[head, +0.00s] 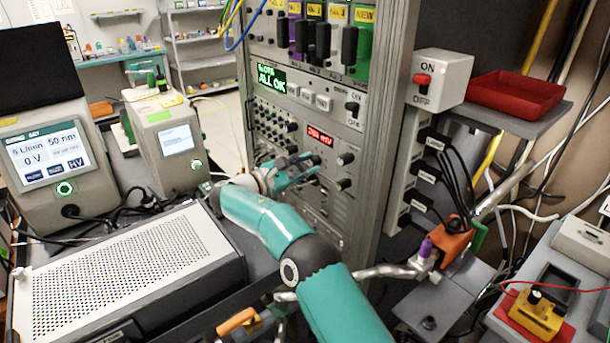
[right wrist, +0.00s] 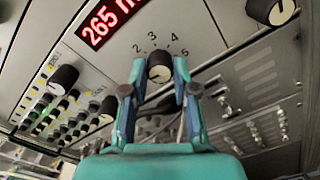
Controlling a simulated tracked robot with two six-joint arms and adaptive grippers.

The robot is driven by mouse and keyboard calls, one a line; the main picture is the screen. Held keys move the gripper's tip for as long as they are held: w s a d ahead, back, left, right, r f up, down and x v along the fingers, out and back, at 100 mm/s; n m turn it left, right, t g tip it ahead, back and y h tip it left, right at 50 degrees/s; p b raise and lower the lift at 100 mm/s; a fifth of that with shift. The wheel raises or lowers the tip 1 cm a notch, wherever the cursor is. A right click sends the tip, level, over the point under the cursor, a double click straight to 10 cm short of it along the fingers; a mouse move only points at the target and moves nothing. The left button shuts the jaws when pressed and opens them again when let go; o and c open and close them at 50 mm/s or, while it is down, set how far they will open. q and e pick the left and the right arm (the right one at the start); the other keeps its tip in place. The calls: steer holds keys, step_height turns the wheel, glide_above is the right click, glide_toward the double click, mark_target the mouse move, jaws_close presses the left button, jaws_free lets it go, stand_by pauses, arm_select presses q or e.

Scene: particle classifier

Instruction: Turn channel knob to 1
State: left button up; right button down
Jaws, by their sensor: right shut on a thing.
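The channel knob (right wrist: 160,68) is a small black knob with a pale face in the right wrist view. The printed numbers 2, 3, 4 and 5 arc above it on the grey panel. My right gripper (right wrist: 160,78) has a teal finger on each side of the knob and is shut on it. I cannot clearly tell which number the pointer faces. In the head view, my right gripper (head: 316,168) reaches the rack panel and its fingers hide the knob. My left gripper is not in view.
A red digital display (head: 320,136) sits above the gripper on the instrument rack (head: 362,210). Other black knobs (head: 345,158) are close by. An ON/OFF switch box (head: 441,78) and a red tray (head: 514,92) are to the right. A perforated metal box (head: 130,262) stands left of my arm.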

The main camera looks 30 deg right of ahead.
steer(key=shift+f+m+b, duration=0.1)
steer(key=shift+m+b, duration=0.65)
steer(key=shift+m, duration=0.45)
steer(key=c, duration=0.9)
jaws_free()
steer(key=a, duration=1.2)
steer(key=shift+s, duration=0.45)
